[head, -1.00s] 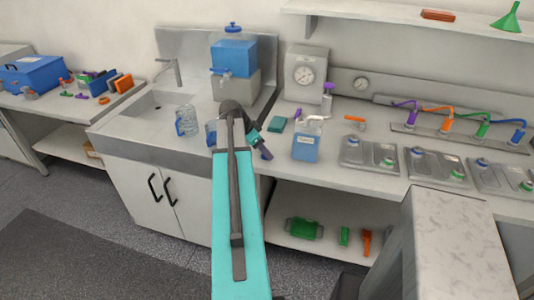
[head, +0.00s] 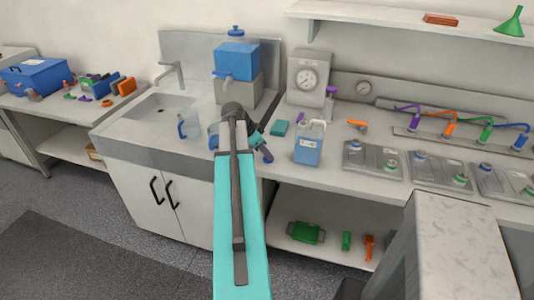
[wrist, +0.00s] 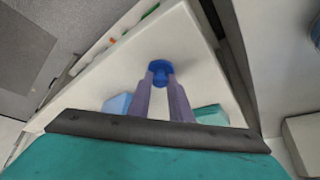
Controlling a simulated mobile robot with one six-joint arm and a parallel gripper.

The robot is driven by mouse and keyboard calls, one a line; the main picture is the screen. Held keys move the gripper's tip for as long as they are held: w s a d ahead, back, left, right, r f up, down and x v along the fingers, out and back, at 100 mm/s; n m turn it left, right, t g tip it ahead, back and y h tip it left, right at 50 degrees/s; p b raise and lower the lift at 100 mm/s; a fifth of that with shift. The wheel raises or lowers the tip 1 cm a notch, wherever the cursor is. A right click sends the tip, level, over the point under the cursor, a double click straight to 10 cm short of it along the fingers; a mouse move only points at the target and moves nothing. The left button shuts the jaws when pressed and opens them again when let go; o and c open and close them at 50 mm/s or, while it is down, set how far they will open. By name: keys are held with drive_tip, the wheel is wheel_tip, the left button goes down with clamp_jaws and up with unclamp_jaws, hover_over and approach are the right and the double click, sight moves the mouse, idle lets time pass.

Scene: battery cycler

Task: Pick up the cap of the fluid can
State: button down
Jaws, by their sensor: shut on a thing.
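The fluid can is a blue container with a pale top and a label (head: 308,148), standing on the counter in the head view. My gripper (wrist: 161,80) has two purple-grey fingers shut on a blue cap (wrist: 160,68) in the wrist view, with the counter behind it. In the head view my gripper (head: 264,154) is left of the can, apart from it; the cap is too small to make out there. A light-blue shape (wrist: 117,104), perhaps the can, shows beside the fingers in the wrist view.
A teal block (head: 279,128) lies behind my gripper. A clear jug (head: 189,126) and the sink (head: 157,107) are to the left. Metal trays (head: 373,160) stand to the right. A grey block-topped stand (head: 455,235) is at the front right.

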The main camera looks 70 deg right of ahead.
drive_tip(key=shift+r+b, duration=0.65)
drive_tip(key=shift+r, duration=0.85)
drive_tip(key=a+r+b, duration=0.1)
drive_tip(key=a+b, duration=0.3)
drive_tip(key=a, duration=1.1)
drive_tip(key=shift+s+a+r+b, duration=0.3)
drive_tip(key=shift+s+b, duration=0.05)
drive_tip(key=shift+w, duration=0.1)
